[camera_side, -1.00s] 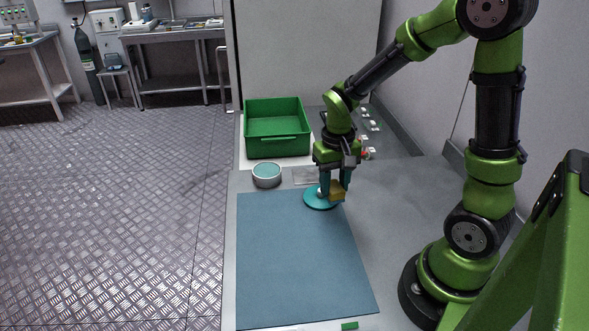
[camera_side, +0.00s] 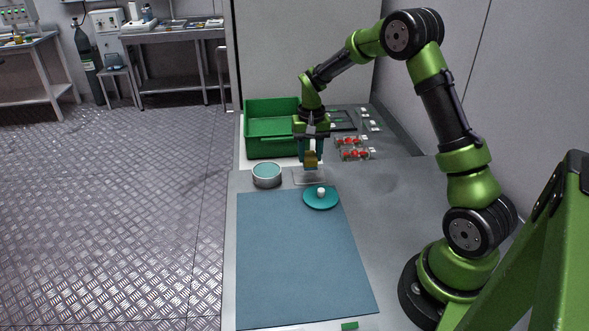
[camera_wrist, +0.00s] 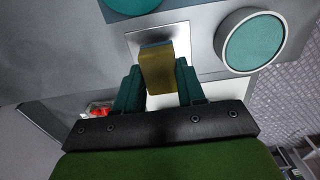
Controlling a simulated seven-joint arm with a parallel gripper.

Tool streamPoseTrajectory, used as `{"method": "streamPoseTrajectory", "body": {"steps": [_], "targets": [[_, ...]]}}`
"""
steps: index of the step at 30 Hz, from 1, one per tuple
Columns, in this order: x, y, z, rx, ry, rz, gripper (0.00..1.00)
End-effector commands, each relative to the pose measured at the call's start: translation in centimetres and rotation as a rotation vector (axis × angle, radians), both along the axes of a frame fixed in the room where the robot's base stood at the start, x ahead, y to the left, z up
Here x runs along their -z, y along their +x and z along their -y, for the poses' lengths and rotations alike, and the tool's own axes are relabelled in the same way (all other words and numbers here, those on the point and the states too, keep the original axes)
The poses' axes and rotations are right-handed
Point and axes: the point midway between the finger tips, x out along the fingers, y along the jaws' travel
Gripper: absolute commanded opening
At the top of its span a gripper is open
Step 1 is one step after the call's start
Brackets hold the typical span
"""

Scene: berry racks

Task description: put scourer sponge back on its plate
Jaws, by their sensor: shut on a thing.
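The scourer sponge is a small yellow-brown block (camera_side: 310,161), with a bluish edge in the wrist view (camera_wrist: 158,72). My gripper (camera_side: 311,157) is shut on it, with teal fingers on both sides, pointing down. A pale, shiny square plate (camera_side: 309,178) lies on the bench between the round pot and the teal lid. My gripper holds the sponge over the plate's far part in the side view. In the wrist view the sponge overlaps the square plate (camera_wrist: 138,41) and hides part of it. I cannot tell the exact gap between them.
A teal disc lid with a white knob (camera_side: 321,200) lies at the blue mat's far edge (camera_side: 300,260). A round grey pot with a teal top (camera_side: 267,176) stands left of the plate. A green crate (camera_side: 270,147) stands behind. Clear punnets of red berries (camera_side: 354,154) sit right.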

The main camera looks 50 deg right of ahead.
Motion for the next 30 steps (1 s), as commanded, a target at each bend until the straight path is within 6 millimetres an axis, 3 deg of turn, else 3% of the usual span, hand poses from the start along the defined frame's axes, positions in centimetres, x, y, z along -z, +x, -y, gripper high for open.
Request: {"method": "streamPoseTrajectory", "body": {"steps": [9,21,22,26,30], "targets": [[3.4,0.1,0.1,0.0,0.001,-0.002,0.11],[3.9,0.1,0.0,-0.001,0.0,-0.001,0.11],[3.9,0.1,0.0,-0.001,0.001,-0.001,0.42],[3.8,0.1,0.0,-0.001,0.001,-0.001,0.62],[3.8,0.1,0.0,-0.001,0.0,0.0,0.65]]}}
